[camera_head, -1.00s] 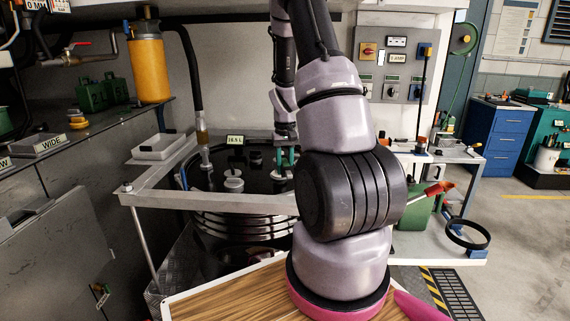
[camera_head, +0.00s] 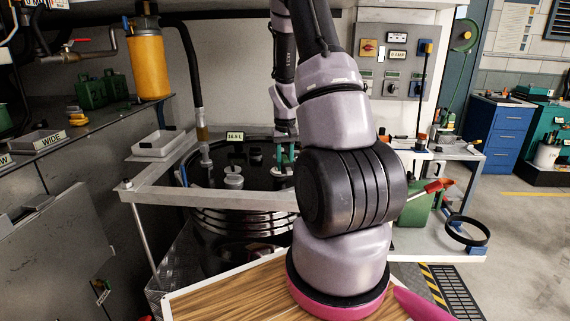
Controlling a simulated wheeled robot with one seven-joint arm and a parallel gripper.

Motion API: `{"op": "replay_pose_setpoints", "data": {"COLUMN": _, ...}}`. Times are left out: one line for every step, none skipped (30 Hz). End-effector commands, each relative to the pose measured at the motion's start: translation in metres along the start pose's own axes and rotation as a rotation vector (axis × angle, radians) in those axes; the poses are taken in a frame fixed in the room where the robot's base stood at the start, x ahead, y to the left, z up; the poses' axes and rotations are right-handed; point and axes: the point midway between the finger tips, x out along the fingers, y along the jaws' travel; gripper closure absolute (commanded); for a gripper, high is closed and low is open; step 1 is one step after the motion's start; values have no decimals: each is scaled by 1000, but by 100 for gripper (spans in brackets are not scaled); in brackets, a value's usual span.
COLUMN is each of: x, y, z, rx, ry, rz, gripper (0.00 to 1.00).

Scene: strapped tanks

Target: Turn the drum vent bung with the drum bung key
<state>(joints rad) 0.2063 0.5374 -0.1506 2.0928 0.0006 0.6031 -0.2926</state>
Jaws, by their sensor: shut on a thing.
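The black drum (camera_head: 235,222) stands behind the metal frame, its dark lid (camera_head: 205,178) carrying several small fittings. A grey round fitting (camera_head: 233,177) stands near the middle of the lid; I cannot tell which fitting is the vent bung. My gripper (camera_head: 284,142) points down over the right part of the lid, shut on a green piece (camera_head: 286,160) that appears to be the drum bung key. The key's lower end is at lid height. The bung under it is hidden, and my forearm covers the lid's right edge, so seating cannot be told.
A grey metal frame (camera_head: 165,195) runs around the drum top. A pipe (camera_head: 202,130) comes down at the lid's back left. A white tray (camera_head: 158,143) sits at left. A green can (camera_head: 415,208) and a black ring (camera_head: 467,232) are at right.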

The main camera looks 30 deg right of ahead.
Motion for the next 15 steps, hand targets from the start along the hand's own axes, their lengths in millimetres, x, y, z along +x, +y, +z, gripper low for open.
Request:
{"op": "replay_pose_setpoints", "data": {"x": 0, "y": 0, "z": 0, "rx": 0, "ry": 1, "rz": 0, "gripper": 100}}
{"op": "replay_pose_setpoints", "data": {"x": 0, "y": 0, "z": 0, "rx": 0, "ry": 1, "rz": 0, "gripper": 100}}
{"op": "replay_pose_setpoints", "data": {"x": 0, "y": 0, "z": 0, "rx": 0, "ry": 1, "rz": 0, "gripper": 100}}
{"op": "replay_pose_setpoints", "data": {"x": 0, "y": 0, "z": 0, "rx": 0, "ry": 1, "rz": 0, "gripper": 100}}
{"op": "replay_pose_setpoints", "data": {"x": 0, "y": 0, "z": 0, "rx": 0, "ry": 1, "rz": 0, "gripper": 100}}
{"op": "replay_pose_setpoints", "data": {"x": 0, "y": 0, "z": 0, "rx": 0, "ry": 1, "rz": 0, "gripper": 100}}
{"op": "replay_pose_setpoints", "data": {"x": 0, "y": 0, "z": 0, "rx": 0, "ry": 1, "rz": 0, "gripper": 100}}
{"op": "replay_pose_setpoints", "data": {"x": 0, "y": 0, "z": 0, "rx": 0, "ry": 1, "rz": 0, "gripper": 100}}
{"op": "replay_pose_setpoints", "data": {"x": 1, "y": 0, "z": 0, "rx": 0, "ry": 1, "rz": 0, "gripper": 100}}
{"op": "replay_pose_setpoints", "data": {"x": 1, "y": 0, "z": 0, "rx": 0, "ry": 1, "rz": 0, "gripper": 100}}
{"op": "replay_pose_setpoints", "data": {"x": 2, "y": 0, "z": 0, "rx": 0, "ry": 1, "rz": 0, "gripper": 100}}
{"op": "replay_pose_setpoints", "data": {"x": 2, "y": 0, "z": 0, "rx": 0, "ry": 1, "rz": 0, "gripper": 100}}
{"op": "replay_pose_setpoints", "data": {"x": 3, "y": 0, "z": 0, "rx": 0, "ry": 1, "rz": 0, "gripper": 100}}
{"op": "replay_pose_setpoints", "data": {"x": 4, "y": 0, "z": 0, "rx": 0, "ry": 1, "rz": 0, "gripper": 100}}
{"op": "replay_pose_setpoints", "data": {"x": 5, "y": 0, "z": 0, "rx": 0, "ry": 1, "rz": 0, "gripper": 100}}
